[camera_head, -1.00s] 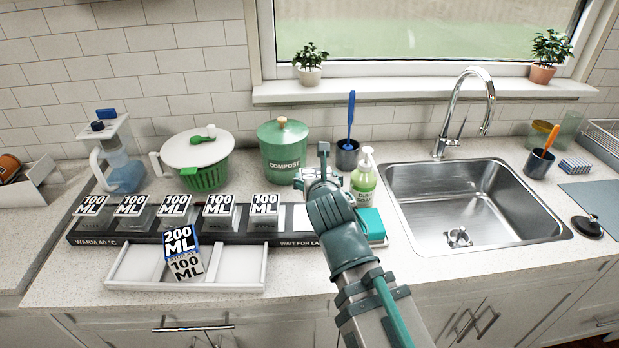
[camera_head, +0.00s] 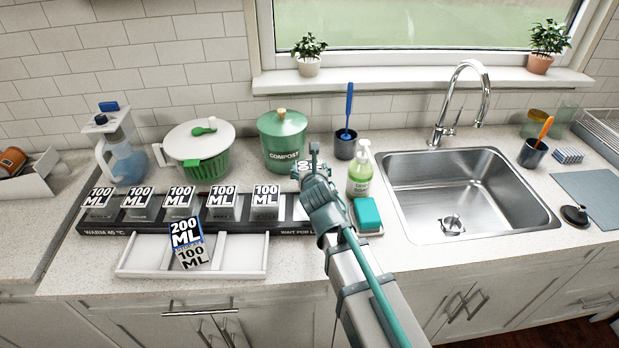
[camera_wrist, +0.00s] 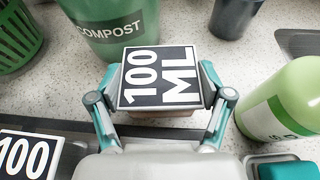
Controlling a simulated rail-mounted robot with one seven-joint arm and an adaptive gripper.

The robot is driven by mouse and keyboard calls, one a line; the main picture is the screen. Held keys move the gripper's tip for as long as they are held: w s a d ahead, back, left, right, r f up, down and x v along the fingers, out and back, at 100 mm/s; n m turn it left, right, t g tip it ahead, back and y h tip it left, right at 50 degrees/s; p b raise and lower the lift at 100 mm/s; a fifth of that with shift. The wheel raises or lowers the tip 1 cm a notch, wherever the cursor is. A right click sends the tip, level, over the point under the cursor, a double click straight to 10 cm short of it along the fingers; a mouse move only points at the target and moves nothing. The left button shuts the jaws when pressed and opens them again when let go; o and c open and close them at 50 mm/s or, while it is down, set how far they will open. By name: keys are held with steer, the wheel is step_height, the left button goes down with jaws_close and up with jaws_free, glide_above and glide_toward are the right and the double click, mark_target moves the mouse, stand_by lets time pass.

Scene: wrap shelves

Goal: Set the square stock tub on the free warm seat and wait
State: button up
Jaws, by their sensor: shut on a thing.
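My gripper (camera_wrist: 163,92) is shut on a square tub (camera_wrist: 158,78) with a black-and-white 100 ML lid, one finger on each side. In the head view the tub (camera_head: 301,172) is mostly hidden behind my gripper (camera_head: 314,165). It is near the right end of the dark warming bar (camera_head: 150,228), in front of the compost bin. Several 100 ML tubs stand in a row on the bar, the rightmost being this tub (camera_head: 266,202). A pale empty seat (camera_head: 300,211) shows right of it, partly covered by my arm. Whether the held tub touches anything is unclear.
The green compost bin (camera_head: 283,145) stands behind; the soap bottle (camera_head: 360,172) and teal sponge (camera_head: 367,213) are close on the right. A white divided tray (camera_head: 243,257) in front holds a blue 200 ML tub (camera_head: 187,233) and a 100 ML label. The sink (camera_head: 465,195) lies right.

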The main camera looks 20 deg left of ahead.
steer(key=shift+w+a+f, duration=0.15)
steer(key=shift+w+f, duration=0.15)
steer(key=shift+f+p, duration=0.3)
steer(key=shift+f, duration=1.3)
steer(key=shift+f, duration=0.1)
steer(key=o, duration=1.2)
steer(key=shift+s, duration=0.1)
steer(key=b+v, duration=0.1)
steer(key=v, duration=0.6)
steer(key=shift+s+r, duration=0.15)
steer(key=shift+r, duration=0.1)
